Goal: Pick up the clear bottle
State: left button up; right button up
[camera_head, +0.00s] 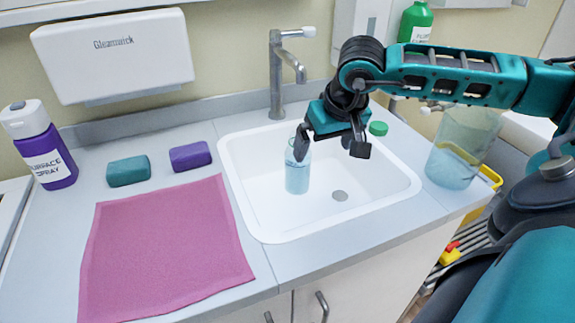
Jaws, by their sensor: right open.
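The clear bottle (297,178) stands upright in the white sink (262,221), toward its left side, with pale blue liquid in it. My right gripper (331,152) reaches in from the right and points down over the sink. It is open. Its left finger overlaps the top of the bottle in the picture, hiding part of the neck; I cannot tell whether they touch. Its other finger is to the right of the bottle, over empty sink. My left gripper is not in view.
A tap (277,75) rises behind the sink. A green cap (378,128) and a clear tub (460,150) are to the right. The front counter edge is clear.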

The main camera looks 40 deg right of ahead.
notch_tip(320, 180, down, 5)
jog(key=b, duration=0.4)
jog(key=w+d+f, duration=0.1)
jog(key=w+d, duration=0.1)
jog(key=w, duration=0.4)
jog(key=w+d+f, duration=0.1)
jog(key=w+f, duration=0.1)
jog(key=w, duration=0.4)
jog(key=shift+d, duration=0.4)
jog(key=shift+c, duration=0.2)
grip_shut()
